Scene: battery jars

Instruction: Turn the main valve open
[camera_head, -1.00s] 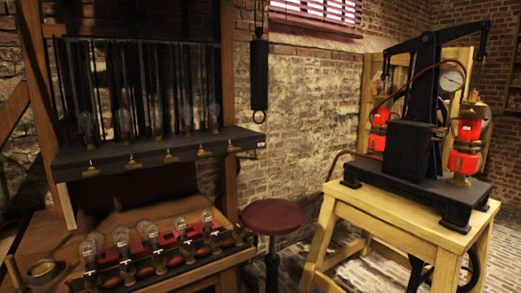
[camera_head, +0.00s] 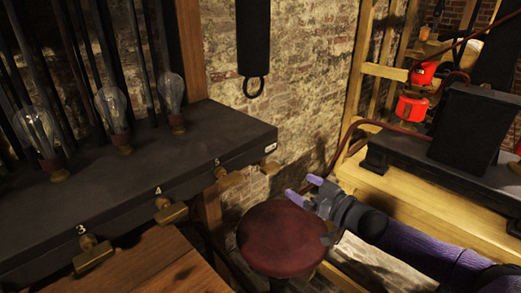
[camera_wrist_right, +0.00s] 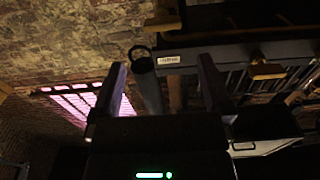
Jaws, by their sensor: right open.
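A black shelf (camera_head: 150,170) has several brass tap handles along its front edge, by tags such as 3 (camera_head: 92,253) and 4 (camera_head: 170,210). Another handle (camera_head: 229,180) sits further right. A small brass piece (camera_head: 271,167) shows at the right end, below a white label (camera_head: 271,148) too small to read; this may be the main valve, but I cannot be sure. My right gripper (camera_head: 303,189) is open and empty, right of that end and apart from it. In the right wrist view, the label (camera_wrist_right: 168,60) shows between the fingers (camera_wrist_right: 160,78). My left gripper is not in view.
A red round stool (camera_head: 285,238) stands below my right gripper. A wooden table (camera_head: 420,205) with a black apparatus (camera_head: 468,125) and red parts is at right. Glass bulbs (camera_head: 172,95) stand on the shelf. A black cylinder with a ring (camera_head: 253,40) hangs above.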

